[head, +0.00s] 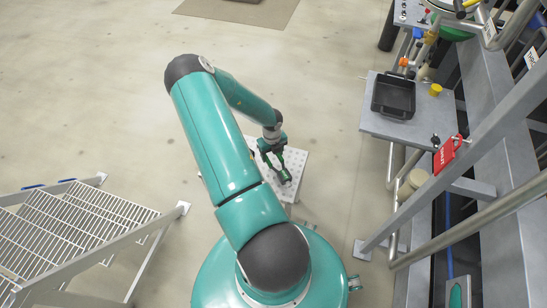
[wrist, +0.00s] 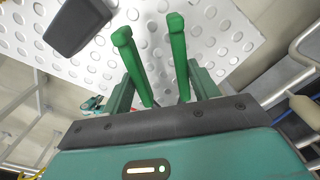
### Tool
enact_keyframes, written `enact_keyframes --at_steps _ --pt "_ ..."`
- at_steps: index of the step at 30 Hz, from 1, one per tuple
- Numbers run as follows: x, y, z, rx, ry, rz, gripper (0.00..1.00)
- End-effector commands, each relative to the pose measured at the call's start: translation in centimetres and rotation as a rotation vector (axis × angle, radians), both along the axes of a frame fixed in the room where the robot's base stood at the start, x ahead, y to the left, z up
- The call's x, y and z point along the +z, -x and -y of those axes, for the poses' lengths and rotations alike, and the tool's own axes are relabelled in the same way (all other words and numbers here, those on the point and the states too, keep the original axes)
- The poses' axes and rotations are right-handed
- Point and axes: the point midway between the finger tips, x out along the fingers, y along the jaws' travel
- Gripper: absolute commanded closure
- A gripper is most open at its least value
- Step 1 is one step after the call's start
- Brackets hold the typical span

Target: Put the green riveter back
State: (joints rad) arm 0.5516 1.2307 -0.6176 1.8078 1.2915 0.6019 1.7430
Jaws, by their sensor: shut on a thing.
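The green riveter shows in the wrist view as two bright green handles (wrist: 179,58), spread a little apart and pointing away from my palm. My gripper (wrist: 158,88) is shut on it, with a teal finger on either side. In the head view my gripper (head: 270,150) hangs over a pale dimpled plate (head: 297,160), and the riveter (head: 284,176) shows dark and green beneath it. I cannot tell whether the riveter touches the plate. Its lower end and the grip itself are partly hidden.
A grey shelf (head: 385,122) at right bears a black tray (head: 394,96) and a yellow cap (head: 435,89). A red lock tag (head: 444,155) hangs by the sloping rail. Grated steps (head: 75,225) stand at lower left.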

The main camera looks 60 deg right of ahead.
Motion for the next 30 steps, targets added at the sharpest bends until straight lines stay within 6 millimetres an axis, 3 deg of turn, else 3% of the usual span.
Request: enact_keyframes --at_steps 6,12,21,22,25,30 --pt "-1.4 0.1 1.2 0.0 0.001 0.001 0.52" --pt "-4.2 0.1 1.1 0.0 0.0 0.001 0.52" --pt "-4.4 0.0 1.1 0.0 0.001 0.002 0.52" --pt "-4.4 0.0 1.1 0.0 0.001 0.002 0.36" --pt "-4.4 0.0 1.1 0.0 0.001 0.002 0.18" --pt "-4.4 0.0 1.1 0.0 0.001 0.002 0.18"
